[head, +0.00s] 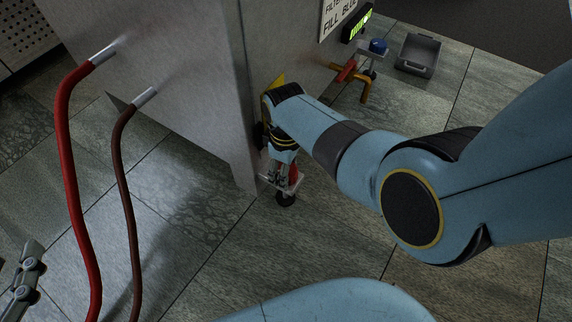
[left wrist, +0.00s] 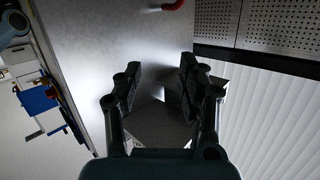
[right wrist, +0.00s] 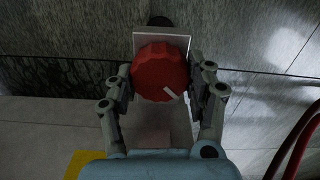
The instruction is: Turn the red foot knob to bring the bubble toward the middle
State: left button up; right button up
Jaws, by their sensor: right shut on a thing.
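The red foot knob (right wrist: 158,68) has a ribbed rim and a pale pointer mark slanting to its lower right. It sits against a pale metal bracket plate (right wrist: 178,40), with a dark round foot (right wrist: 159,21) beyond. My right gripper (right wrist: 160,84) is shut on the knob, one finger on each side. In the head view, the knob (head: 294,174) shows partly behind my right gripper (head: 281,180), low at the cabinet corner. My left gripper (left wrist: 158,80) is open and empty, its fingers apart; part of it shows at the lower left of the head view (head: 24,278).
A large grey metal cabinet (head: 170,80) stands beside my right gripper. A red hose (head: 70,170) and a brown hose (head: 127,200) hang from it on the left. A grey bin (head: 418,54) and yellow pipe (head: 365,90) are at the back right. Tiled floor in front is clear.

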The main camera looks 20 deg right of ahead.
jog(key=m+p, duration=0.1)
jog(key=m, duration=0.1)
jog(key=shift+w+r+m, duration=0.1)
jog(key=shift+r+m, duration=0.05)
jog(key=shift+m, duration=0.25)
jog(key=m, duration=0.2)
jog(key=shift+m+p, duration=0.3)
jog(key=shift+p, duration=0.1)
pick_arm(q)
jog(key=s+a+f+g, duration=0.1)
jog(key=s+f+g, duration=0.4)
jog(key=f, duration=0.1)
jog(key=shift+s+f+n+g+y, duration=0.15)
jog(key=shift+f+n+g+y, duration=0.15)
jog(key=shift+y, duration=0.1)
pick_arm(e)
jog(key=shift+m, duration=1.6)
jog(key=o, duration=1.2)
jog(key=shift+c, duration=0.2)
pick_arm(q)
jog(key=shift+r, duration=0.1)
pick_arm(e)
jog(key=shift+r, duration=3.6)
